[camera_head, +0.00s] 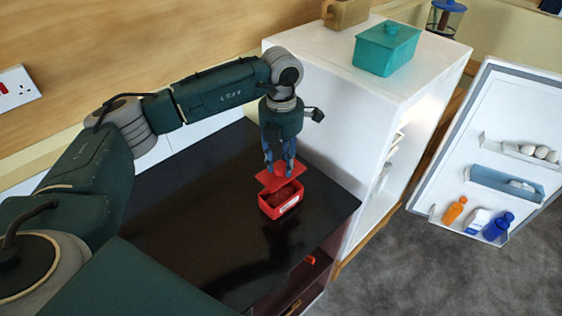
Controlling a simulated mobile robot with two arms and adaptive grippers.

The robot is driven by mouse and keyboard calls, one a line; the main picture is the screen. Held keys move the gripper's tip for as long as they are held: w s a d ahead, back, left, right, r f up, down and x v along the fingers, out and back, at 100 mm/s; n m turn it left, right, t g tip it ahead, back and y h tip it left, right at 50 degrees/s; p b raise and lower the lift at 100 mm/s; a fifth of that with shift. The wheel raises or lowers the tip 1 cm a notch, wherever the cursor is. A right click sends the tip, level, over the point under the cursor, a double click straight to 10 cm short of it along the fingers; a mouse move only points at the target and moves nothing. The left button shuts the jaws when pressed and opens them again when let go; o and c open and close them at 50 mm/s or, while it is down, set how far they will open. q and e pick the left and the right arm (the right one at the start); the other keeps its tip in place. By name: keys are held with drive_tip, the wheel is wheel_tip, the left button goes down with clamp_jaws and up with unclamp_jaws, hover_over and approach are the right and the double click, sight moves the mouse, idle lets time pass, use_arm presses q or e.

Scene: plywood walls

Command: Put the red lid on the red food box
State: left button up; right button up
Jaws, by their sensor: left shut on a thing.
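The red food box (283,207) sits on the black countertop close to the fridge side, with a white label on its front. Its top is partly uncovered and its dark inside shows. The red lid (270,183) is above the box's back left part, offset and not lined up with the rim. I cannot tell whether it touches the rim. My left gripper (279,170) points down and is shut on the red lid, around its knob. My right gripper is not in view.
The black countertop (190,215) is otherwise clear. A white fridge (330,110) stands right of the box, with a teal lidded box (384,52) and a brown container (345,13) on top. Its open door (480,130) holds bottles and eggs.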

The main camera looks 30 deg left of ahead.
use_arm(q)
drive_tip(key=shift+f+b, duration=0.6)
drive_tip(key=shift+f, duration=0.3)
drive_tip(key=shift+f+b, duration=0.6)
drive_tip(key=shift+f, duration=0.2)
drive_tip(key=shift+f+b, duration=1.55)
drive_tip(key=shift+f, duration=0.5)
drive_tip(key=shift+f+b, duration=0.2)
drive_tip(key=shift+b, duration=0.25)
drive_tip(key=o, duration=1.1)
drive_tip(key=shift+c, duration=0.2)
